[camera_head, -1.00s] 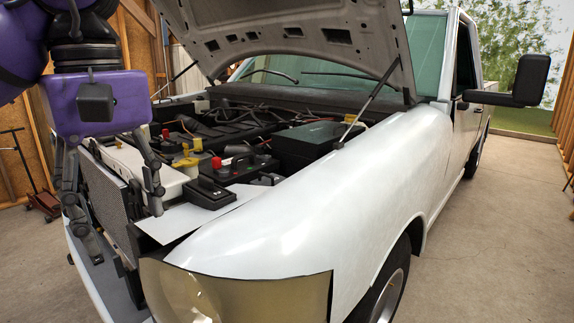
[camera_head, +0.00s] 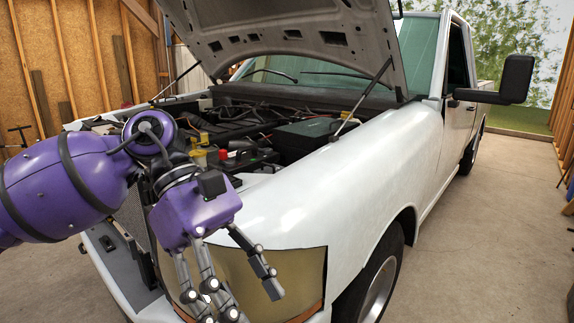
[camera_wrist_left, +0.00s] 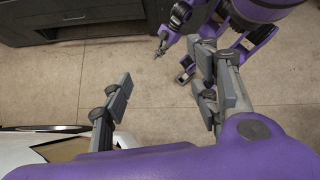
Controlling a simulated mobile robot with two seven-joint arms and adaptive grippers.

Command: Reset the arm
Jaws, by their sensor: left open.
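My left gripper (camera_head: 238,298) hangs in front of the truck's headlight area in the head view, fingers pointing down and spread apart, with nothing between them. In the left wrist view, its fingers (camera_wrist_left: 160,85) stand wide apart over bare floor. My left arm (camera_head: 65,185) comes in from the left, in front of the grille. A purple arm with dark fingers, seemingly my right gripper (camera_wrist_left: 173,48), shows at the top of the left wrist view; its opening is unclear.
The white pickup (camera_head: 365,165) stands with its hood (camera_head: 290,35) raised. A dark cabinet (camera_wrist_left: 75,22) stands beyond bare concrete floor in the wrist view.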

